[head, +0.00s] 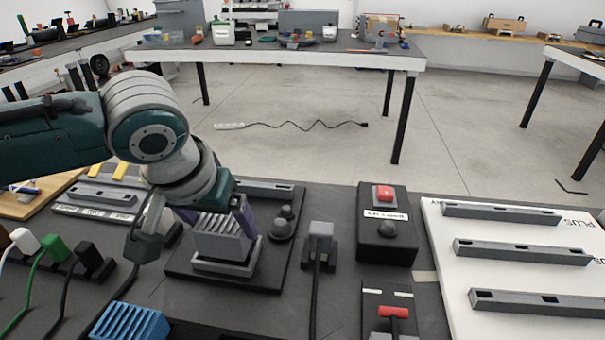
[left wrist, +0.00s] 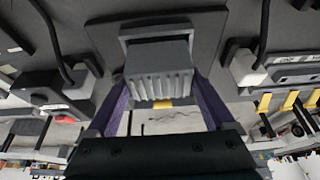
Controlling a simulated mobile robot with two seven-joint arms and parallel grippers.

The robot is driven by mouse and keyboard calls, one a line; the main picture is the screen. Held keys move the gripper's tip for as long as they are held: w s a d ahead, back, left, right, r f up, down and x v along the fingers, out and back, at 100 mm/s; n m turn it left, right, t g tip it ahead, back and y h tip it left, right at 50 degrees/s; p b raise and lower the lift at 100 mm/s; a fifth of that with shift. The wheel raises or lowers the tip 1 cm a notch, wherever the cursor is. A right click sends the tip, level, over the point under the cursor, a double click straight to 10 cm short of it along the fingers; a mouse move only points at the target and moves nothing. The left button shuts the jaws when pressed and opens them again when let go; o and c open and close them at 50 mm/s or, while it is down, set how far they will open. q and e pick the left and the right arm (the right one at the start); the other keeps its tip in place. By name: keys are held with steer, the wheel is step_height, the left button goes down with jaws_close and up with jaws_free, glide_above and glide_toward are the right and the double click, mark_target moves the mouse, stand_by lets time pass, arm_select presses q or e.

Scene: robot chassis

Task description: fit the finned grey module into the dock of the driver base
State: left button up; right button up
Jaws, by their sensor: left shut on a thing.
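The finned grey module (head: 221,243) is between the purple fingers of my left gripper (head: 220,228), its fins facing up. It is at the light grey dock (head: 222,267) on the dark plate of the driver base (head: 259,278). In the left wrist view the module (left wrist: 160,75) lines up with the dock frame (left wrist: 128,42), with a finger on each side. My left gripper is shut on it. I cannot tell whether the module is fully down in the dock, as its lower edge is partly hidden. My right gripper is not in view.
A blue finned block (head: 130,322) lies at the front. A grey plug with a cable (head: 320,238) stands right of the base, beside a black box with a red switch (head: 386,225). Several coloured plugs (head: 55,250) are at left. A white board with grey rails (head: 440,250) is at right.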

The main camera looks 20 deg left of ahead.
arm_select(q)
steer(key=shift+f, duration=0.9)
steer(key=shift+f, duration=0.15)
steer(key=o, duration=1.3)
steer(key=shift+r, duration=0.3)
steer(key=p+v, duration=0.4)
steer(key=v, duration=0.7)
steer(key=s+d+f+m+h, duration=0.2)
steer(key=s+d+m, duration=0.1)
steer(key=s+d, duration=0.5)
steer(key=shift+m+g+y, duration=0.3)
steer(key=shift+m+g, duration=0.1)
steer(key=shift+m, duration=0.4)
steer(key=s+a, duration=0.1)
steer(key=s, duration=0.2)
steer(key=s+a, duration=0.1)
steer(key=s, duration=0.2)
steer(key=s+a, duration=0.1)
steer(key=s, duration=0.1)
steer(key=shift+s, duration=0.4)
